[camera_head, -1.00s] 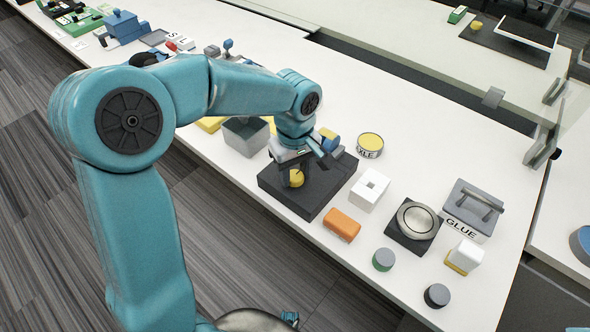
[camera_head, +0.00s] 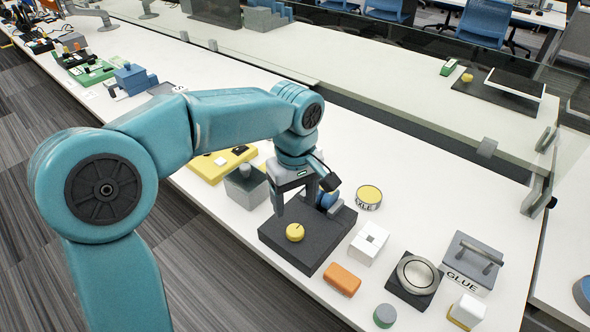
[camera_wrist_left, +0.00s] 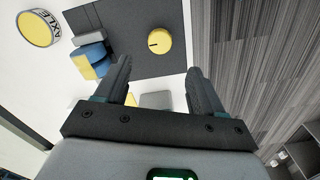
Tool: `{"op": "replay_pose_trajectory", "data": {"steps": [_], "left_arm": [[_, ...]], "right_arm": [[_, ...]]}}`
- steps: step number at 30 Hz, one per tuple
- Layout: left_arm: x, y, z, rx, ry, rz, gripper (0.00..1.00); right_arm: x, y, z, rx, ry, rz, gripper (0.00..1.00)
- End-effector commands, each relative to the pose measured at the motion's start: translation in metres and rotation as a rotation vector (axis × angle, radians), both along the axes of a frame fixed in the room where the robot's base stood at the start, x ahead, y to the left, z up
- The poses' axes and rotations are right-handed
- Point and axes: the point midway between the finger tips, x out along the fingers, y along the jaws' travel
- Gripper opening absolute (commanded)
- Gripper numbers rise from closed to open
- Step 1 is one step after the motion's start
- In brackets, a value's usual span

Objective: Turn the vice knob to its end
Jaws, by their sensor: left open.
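The yellow round knob (camera_head: 295,232) sits on top of a dark flat block (camera_head: 318,255). In the left wrist view the knob (camera_wrist_left: 159,41) shows a short dark line on its face. A blue and grey part (camera_head: 329,201) stands at the block's far edge; in the left wrist view this part (camera_wrist_left: 92,60) is blue and yellow. My left gripper (camera_head: 296,205) is open and empty, above and a little behind the knob, apart from it. In the left wrist view the knob lies beyond and between its fingertips (camera_wrist_left: 160,68). My right gripper is not in view.
A grey bin (camera_head: 246,187) stands left of the block. An orange block (camera_head: 342,280), a white block with a hole (camera_head: 368,243) and a yellow-topped AXLE tin (camera_head: 369,197) stand close right. A round dial (camera_head: 417,274) and a GLUE box (camera_head: 472,263) are farther right.

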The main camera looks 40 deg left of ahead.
Motion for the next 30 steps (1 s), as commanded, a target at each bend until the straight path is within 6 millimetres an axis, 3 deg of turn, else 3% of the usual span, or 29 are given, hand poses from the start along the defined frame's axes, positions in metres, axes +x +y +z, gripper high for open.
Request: {"op": "replay_pose_trajectory", "data": {"steps": [1,3,9,30], "left_arm": [[0.001,0.000,0.017,-0.001,-0.004,0.000,0.69],[0.001,0.000,0.033,-0.001,-0.005,-0.001,0.69],[0.000,0.000,0.062,-0.001,-0.002,-0.001,0.69],[0.000,0.000,0.069,0.000,0.000,0.000,0.69]], "right_arm": [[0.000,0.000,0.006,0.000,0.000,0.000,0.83],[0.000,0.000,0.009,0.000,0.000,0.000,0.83],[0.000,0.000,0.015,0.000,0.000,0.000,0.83],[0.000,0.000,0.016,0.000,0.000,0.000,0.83]]}}
